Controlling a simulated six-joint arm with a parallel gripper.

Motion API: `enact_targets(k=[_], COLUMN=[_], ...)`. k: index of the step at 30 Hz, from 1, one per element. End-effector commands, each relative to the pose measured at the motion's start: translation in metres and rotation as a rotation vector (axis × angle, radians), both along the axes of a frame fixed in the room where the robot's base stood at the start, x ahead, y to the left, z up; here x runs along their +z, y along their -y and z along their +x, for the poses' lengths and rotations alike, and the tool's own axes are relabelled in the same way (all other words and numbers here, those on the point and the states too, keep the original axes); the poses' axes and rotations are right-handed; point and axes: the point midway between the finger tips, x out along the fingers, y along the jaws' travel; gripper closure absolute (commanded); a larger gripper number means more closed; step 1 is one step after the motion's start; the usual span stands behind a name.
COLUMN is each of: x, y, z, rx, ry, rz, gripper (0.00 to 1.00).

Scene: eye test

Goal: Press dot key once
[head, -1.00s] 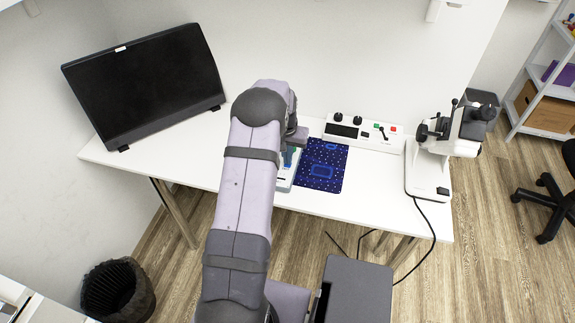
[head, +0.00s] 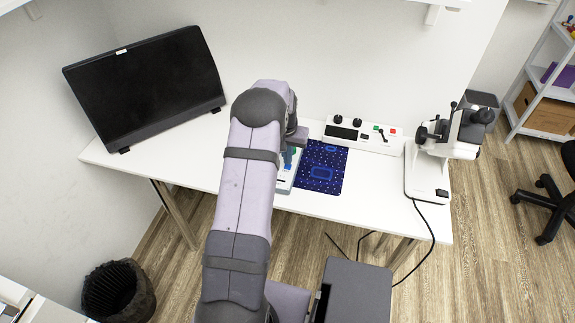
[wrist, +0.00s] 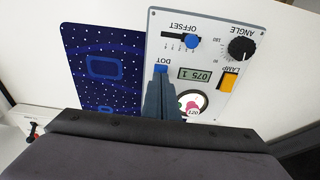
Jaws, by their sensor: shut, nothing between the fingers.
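A white control panel (wrist: 213,22) appears upside down in the wrist view. Its small blue key (wrist: 161,69) sits by the DOT label. My gripper (wrist: 161,80) is shut and empty, its fingertips at the edge of the blue key in this view. The fingers hide part of the key's surroundings; whether they touch the key, I cannot tell. In the head view my arm hides most of the panel (head: 283,186), and my gripper (head: 288,160) shows over it.
Near the key are the OFFSET slider (wrist: 192,41), ANGLE knob (wrist: 242,48), orange LAMP switch (wrist: 228,81), display (wrist: 202,75) and a round window (wrist: 193,104). A blue dotted mat (head: 321,158) lies beside the panel. A control box (head: 365,134), microscope (head: 430,170) and monitor (head: 145,85) stand on the table.

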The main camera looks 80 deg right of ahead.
Motion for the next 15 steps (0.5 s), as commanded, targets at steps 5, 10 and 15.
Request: enact_targets(k=[5,10,15], x=[0.016,0.028,0.04], y=[0.0,0.0,0.0], z=[0.0,0.0,0.0], rx=[0.0,0.0,0.0], ry=[0.0,0.0,0.0], rz=[0.0,0.001,0.0], gripper=[1.0,1.0,1.0])
